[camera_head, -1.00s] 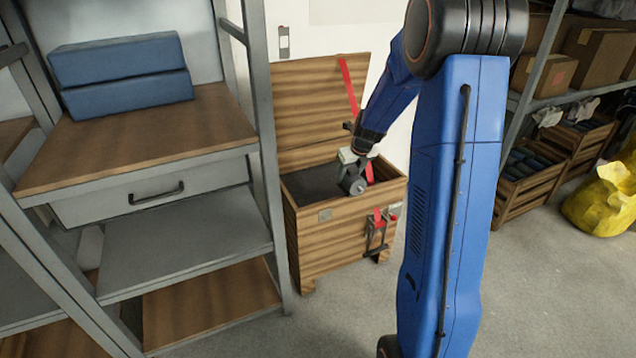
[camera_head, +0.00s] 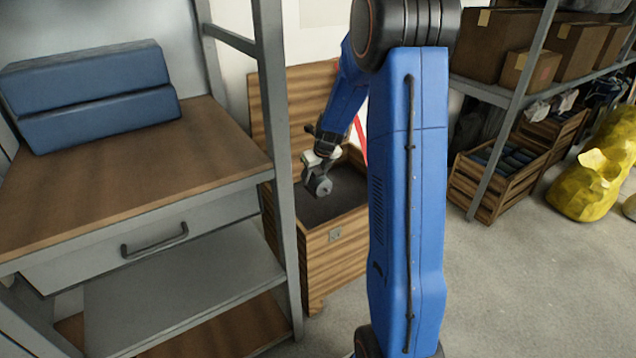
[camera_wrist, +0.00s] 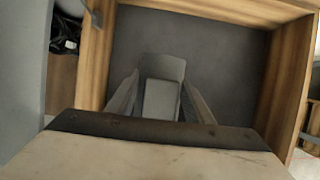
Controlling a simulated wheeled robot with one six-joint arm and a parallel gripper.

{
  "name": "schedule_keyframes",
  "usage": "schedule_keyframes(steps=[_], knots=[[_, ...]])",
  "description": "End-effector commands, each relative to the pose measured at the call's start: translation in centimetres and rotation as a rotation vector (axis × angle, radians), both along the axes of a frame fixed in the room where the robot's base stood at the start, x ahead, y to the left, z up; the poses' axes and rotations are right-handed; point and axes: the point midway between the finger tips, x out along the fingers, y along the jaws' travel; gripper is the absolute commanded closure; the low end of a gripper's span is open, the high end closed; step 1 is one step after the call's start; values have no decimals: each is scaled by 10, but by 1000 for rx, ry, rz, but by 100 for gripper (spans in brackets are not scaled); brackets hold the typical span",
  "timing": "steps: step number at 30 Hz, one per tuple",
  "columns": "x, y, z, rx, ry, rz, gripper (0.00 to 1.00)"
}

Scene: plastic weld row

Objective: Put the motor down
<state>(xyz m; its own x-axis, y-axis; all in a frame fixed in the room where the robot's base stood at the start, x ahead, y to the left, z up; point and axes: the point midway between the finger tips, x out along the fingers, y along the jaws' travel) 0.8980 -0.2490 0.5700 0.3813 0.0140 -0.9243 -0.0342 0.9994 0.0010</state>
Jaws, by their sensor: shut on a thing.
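I cannot tell the exact gap between the motor and the chest floor. Part of the chest is hidden behind my blue arm.
A metal shelf unit with a wooden top (camera_head: 130,185) and a drawer (camera_head: 150,235) stands close at the left, its post (camera_head: 277,150) beside the chest. Blue blocks (camera_head: 90,95) lie on top. Crates (camera_head: 497,175) and a yellow bag (camera_head: 590,180) are at the right.

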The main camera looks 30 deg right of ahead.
Motion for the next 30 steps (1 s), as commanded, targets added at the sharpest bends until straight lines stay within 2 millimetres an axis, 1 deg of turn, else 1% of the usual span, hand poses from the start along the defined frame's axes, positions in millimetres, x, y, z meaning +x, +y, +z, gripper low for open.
schedule_keyframes(steps=[3,6,14,21,25,30], knots=[[1,0,-18,0,0,0,100],[1,0,-30,-1,-1,-1,100],[1,0,-44,-1,-2,0,100],[1,0,-70,0,-2,0,100],[1,-1,-76,-2,-3,0,100],[1,-1,-77,-2,-4,-1,100]])
